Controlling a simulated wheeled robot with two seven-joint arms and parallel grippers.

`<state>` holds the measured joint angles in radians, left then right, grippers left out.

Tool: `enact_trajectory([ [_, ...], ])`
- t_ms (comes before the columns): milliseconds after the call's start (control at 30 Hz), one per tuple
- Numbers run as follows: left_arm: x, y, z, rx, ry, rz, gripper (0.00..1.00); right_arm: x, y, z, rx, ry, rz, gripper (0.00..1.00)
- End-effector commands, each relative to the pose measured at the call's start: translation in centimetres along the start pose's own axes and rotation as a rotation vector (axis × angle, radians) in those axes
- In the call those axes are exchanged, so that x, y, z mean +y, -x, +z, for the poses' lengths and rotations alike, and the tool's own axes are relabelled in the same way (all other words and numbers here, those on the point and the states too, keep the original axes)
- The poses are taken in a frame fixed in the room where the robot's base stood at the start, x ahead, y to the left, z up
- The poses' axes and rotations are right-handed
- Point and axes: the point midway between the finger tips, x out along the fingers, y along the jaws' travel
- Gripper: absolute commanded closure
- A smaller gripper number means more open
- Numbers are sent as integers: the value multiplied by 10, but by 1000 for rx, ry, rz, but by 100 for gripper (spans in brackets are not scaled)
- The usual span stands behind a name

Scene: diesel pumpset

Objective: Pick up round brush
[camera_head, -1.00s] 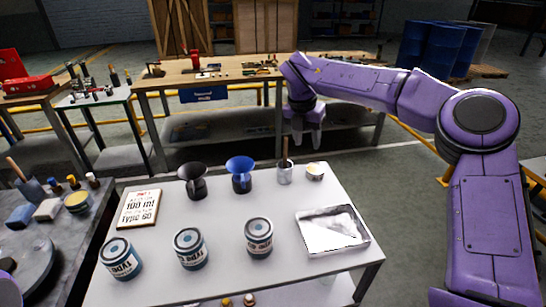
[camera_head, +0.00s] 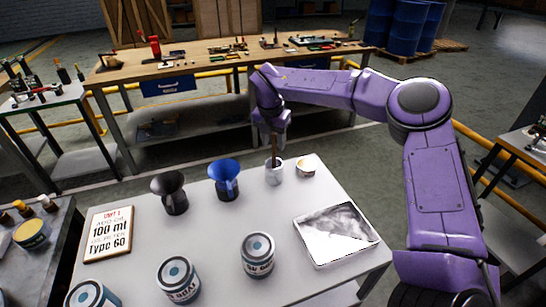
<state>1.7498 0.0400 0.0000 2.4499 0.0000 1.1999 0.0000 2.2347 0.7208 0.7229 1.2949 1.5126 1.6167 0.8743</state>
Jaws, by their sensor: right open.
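A brush with a thin brown handle (camera_head: 274,152) stands upright in a small grey-white cup (camera_head: 274,175) at the back of the white table; I take it as the round brush. Its bristles are hidden inside the cup. My right gripper (camera_head: 272,134) points down at the top of the handle and is open. The handle's upper end overlaps the fingers in the picture; I cannot tell whether they touch it. My left gripper is not in view.
On the white table (camera_head: 215,240) are a black funnel (camera_head: 172,192), a blue funnel (camera_head: 225,180), a small pale-topped container (camera_head: 306,165), a metal tray (camera_head: 337,234), a printed sign (camera_head: 110,234) and several paint cans (camera_head: 257,255). A wooden workbench (camera_head: 205,67) stands behind.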

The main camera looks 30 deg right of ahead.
Motion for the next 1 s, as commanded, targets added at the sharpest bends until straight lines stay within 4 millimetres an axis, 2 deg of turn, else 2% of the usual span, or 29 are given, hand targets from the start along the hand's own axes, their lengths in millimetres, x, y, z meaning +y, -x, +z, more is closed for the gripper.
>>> enact_trajectory([
  [33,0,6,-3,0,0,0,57,-1,-6,0,2,-1,-2,55],
  [133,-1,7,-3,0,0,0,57,-1,-17,0,1,-1,0,55],
  [367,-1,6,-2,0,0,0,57,-1,-21,0,0,-3,1,55],
  [500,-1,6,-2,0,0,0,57,-1,-20,0,0,-3,1,100],
  [833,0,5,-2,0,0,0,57,-1,-18,1,-1,-3,1,100],
  [933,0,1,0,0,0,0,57,-1,-6,4,-3,-5,4,100],
  [1000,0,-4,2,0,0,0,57,0,10,6,-4,-5,6,100],
])
